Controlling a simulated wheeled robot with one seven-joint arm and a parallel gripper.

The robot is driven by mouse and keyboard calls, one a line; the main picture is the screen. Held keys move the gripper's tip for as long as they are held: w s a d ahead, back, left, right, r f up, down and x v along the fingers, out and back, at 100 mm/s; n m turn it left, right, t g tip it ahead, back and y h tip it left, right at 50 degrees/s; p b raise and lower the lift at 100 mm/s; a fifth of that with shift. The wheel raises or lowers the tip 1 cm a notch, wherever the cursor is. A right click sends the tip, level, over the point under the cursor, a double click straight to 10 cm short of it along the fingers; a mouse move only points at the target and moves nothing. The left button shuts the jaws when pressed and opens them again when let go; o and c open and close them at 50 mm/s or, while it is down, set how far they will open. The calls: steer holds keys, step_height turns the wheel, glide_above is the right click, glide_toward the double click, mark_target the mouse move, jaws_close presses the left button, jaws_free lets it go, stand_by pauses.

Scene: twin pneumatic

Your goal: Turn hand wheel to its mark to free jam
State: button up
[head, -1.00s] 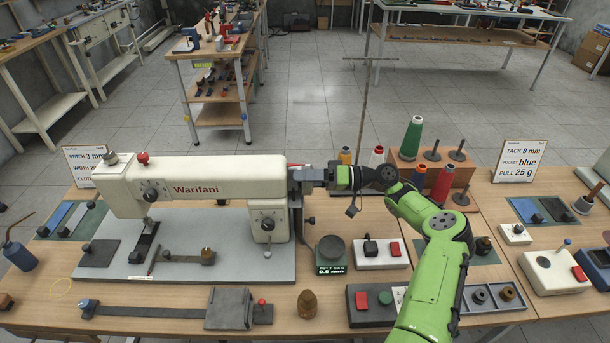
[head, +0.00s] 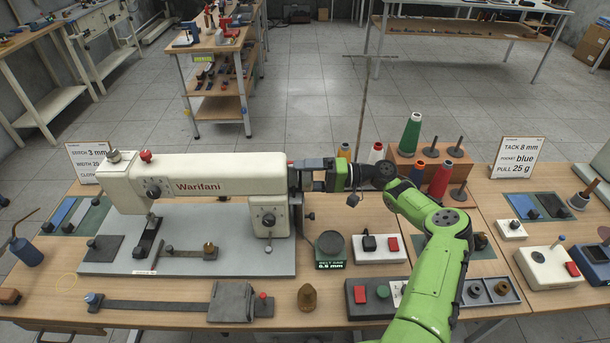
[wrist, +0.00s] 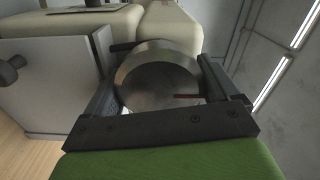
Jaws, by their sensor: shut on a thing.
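The cream Warifani sewing machine (head: 205,188) stands on a grey plate on the table. Its hand wheel is at the right end of the machine, mostly hidden by my gripper (head: 302,177) in the head view. I cannot make out a mark on the machine to compare with the line.
A belt gauge (head: 331,247) reading about 0.9 mm stands right of the machine, beside a switch box (head: 380,246). Thread cones (head: 411,135) stand behind my arm. A brass-coloured weight (head: 307,297) is at the front edge.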

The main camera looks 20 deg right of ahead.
steer(key=shift+r, duration=0.1)
steer(key=o, duration=0.8)
steer(key=shift+d, duration=0.1)
steer(key=shift+d, duration=0.1)
steer(key=b+v, duration=0.1)
steer(key=v, duration=1.4)
steer(key=shift+s+d+b, duration=0.1)
steer(key=shift+d+b, duration=0.15)
steer(key=shift+b, duration=0.05)
